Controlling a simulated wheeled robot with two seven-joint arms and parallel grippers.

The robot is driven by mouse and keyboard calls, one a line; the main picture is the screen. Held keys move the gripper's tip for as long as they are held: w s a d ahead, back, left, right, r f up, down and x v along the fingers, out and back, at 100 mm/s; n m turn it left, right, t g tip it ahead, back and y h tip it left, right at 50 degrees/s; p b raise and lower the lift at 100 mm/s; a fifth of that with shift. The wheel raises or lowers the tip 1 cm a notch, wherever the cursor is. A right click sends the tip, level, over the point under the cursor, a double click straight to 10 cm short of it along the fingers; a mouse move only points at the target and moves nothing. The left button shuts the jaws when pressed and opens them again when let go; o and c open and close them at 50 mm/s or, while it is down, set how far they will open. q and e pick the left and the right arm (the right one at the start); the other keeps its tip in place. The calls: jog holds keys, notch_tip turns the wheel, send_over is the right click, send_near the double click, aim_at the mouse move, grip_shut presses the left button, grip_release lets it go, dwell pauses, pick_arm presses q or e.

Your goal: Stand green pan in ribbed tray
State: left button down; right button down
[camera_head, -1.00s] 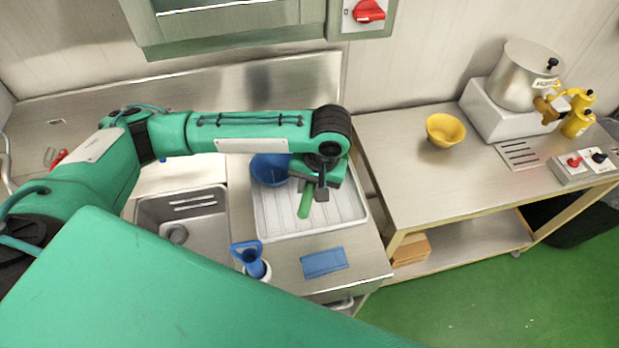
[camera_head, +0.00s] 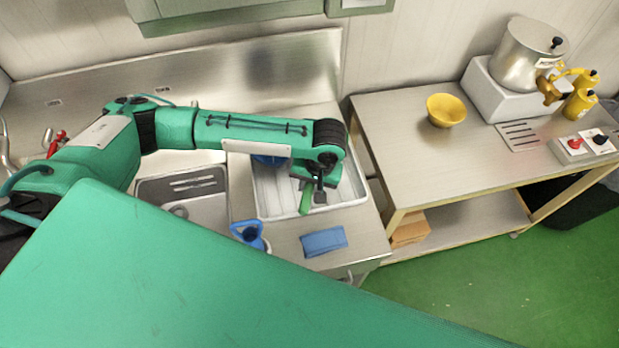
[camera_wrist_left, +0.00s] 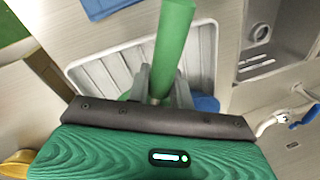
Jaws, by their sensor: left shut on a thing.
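My left gripper (camera_head: 318,188) is over the white ribbed tray (camera_head: 347,190) on the steel counter. It is shut on the green pan's handle (camera_head: 306,198), which points toward the near side of the tray. In the left wrist view the handle (camera_wrist_left: 172,40) rises between the fingers (camera_wrist_left: 160,88), with the ribbed tray (camera_wrist_left: 92,75) behind. The pan's body is mostly hidden by my gripper and arm. I cannot tell whether the pan touches the tray. A blue round vessel (camera_head: 268,160) at the tray's far left is mostly covered by my arm. My right gripper is out of view.
A sink (camera_head: 190,190) lies left of the tray. A blue-handled item (camera_head: 247,234) and a folded blue cloth (camera_head: 323,241) lie in front. A floor gap separates the worktops.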

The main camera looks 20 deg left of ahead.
pick_arm(q)
jog(key=shift+f, duration=0.9)
notch_tip(320, 180, down, 6)
jog(key=b, duration=0.7)
jog(key=shift+f, duration=0.1)
notch_tip(320, 180, down, 2)
jog(key=b, duration=0.2)
jog(key=shift+f+b, duration=0.1)
jog(key=shift+b, duration=0.2)
jog(key=shift+r+p, duration=0.3)
jog(key=shift+p, duration=0.35)
jog(key=shift+f, duration=0.1)
jog(key=shift+f, duration=0.35)
jog(key=shift+s+f, duration=0.15)
jog(key=shift+f, duration=0.1)
